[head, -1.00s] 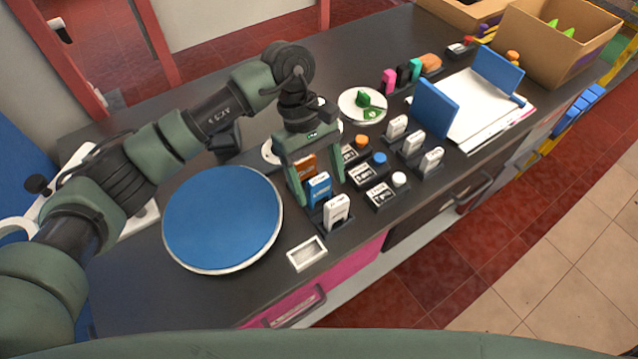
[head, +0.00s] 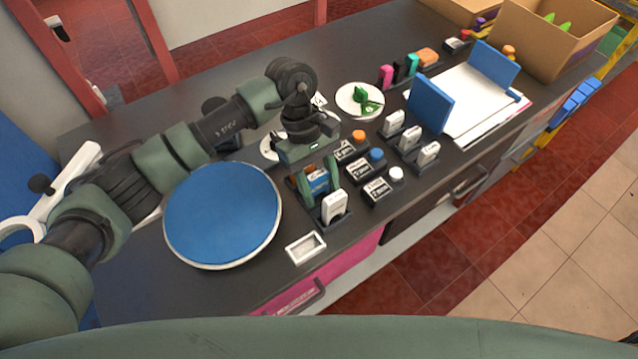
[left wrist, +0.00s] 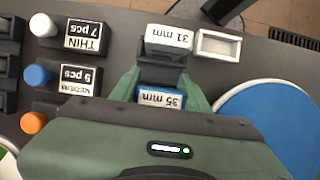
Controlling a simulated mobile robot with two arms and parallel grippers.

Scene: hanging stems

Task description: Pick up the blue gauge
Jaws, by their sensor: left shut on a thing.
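The blue gauge (head: 318,182) stands in the holder row between an orange-brown gauge and a white gauge (head: 334,206). In the left wrist view the blue gauge (left wrist: 162,96) shows a label reading 35 mm, and the white gauge (left wrist: 169,40) beyond it reads 31 mm. My left gripper (head: 318,188) has come down over the row, with one finger on each side of the blue gauge. It is shut on the blue gauge, which still sits low at its place in the row. The orange-brown gauge is mostly hidden by my gripper. My right gripper is not in view.
A round blue disc (head: 222,215) lies left of the row, and a small white tray (head: 306,247) lies in front. Labelled black boxes with coloured knobs (head: 377,155) and more white gauges (head: 428,153) stand close on the right. A plate with a green thing (head: 367,100) is behind.

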